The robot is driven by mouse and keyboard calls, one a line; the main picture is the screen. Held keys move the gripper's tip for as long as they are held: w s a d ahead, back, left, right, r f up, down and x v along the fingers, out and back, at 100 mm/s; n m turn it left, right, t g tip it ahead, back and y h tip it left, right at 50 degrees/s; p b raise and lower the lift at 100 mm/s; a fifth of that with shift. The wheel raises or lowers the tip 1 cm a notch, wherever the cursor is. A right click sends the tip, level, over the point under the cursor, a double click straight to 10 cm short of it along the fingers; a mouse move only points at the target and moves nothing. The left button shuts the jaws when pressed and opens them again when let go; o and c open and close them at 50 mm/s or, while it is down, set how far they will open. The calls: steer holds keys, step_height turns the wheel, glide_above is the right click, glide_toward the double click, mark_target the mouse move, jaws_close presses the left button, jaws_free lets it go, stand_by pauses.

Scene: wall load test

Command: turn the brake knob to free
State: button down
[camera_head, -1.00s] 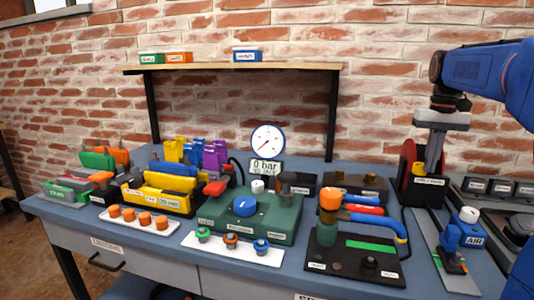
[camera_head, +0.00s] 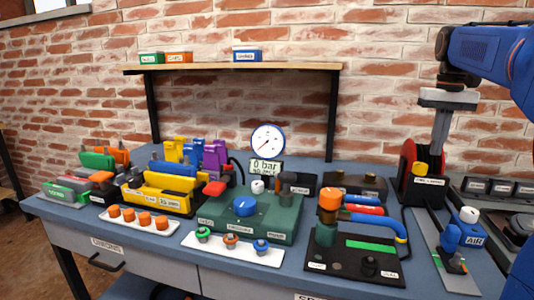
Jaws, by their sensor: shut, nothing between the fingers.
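A small yellow knob (camera_head: 421,168) sits low on the front of a black unit with a red reel (camera_head: 407,160) at the right back of the bench. A white label (camera_head: 429,181) lies just below the knob, but its print is too small to read. I take this as the brake knob; its setting is not clear. My gripper (camera_head: 437,173) points down with its grey fingers together and empty. Its tips appear just right of the yellow knob, apart from it in the picture; the depth gap is hard to judge.
A blue air tool (camera_head: 452,238) stands on a grey plate in front of the reel unit. A black board with an orange-topped post (camera_head: 330,198) and a green box with a blue knob (camera_head: 245,206) stand left. Grey trays (camera_head: 505,200) crowd the right.

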mark_target(420, 169)
steer(key=shift+r, duration=0.25)
step_height(420, 169, down, 6)
steer(key=w+a, duration=0.1)
steer(key=a, duration=0.2)
steer(key=shift+w+f, duration=0.15)
steer(key=shift+w, duration=0.05)
stand_by(0.7)
steer(key=shift+d, duration=0.15)
stand_by(0.4)
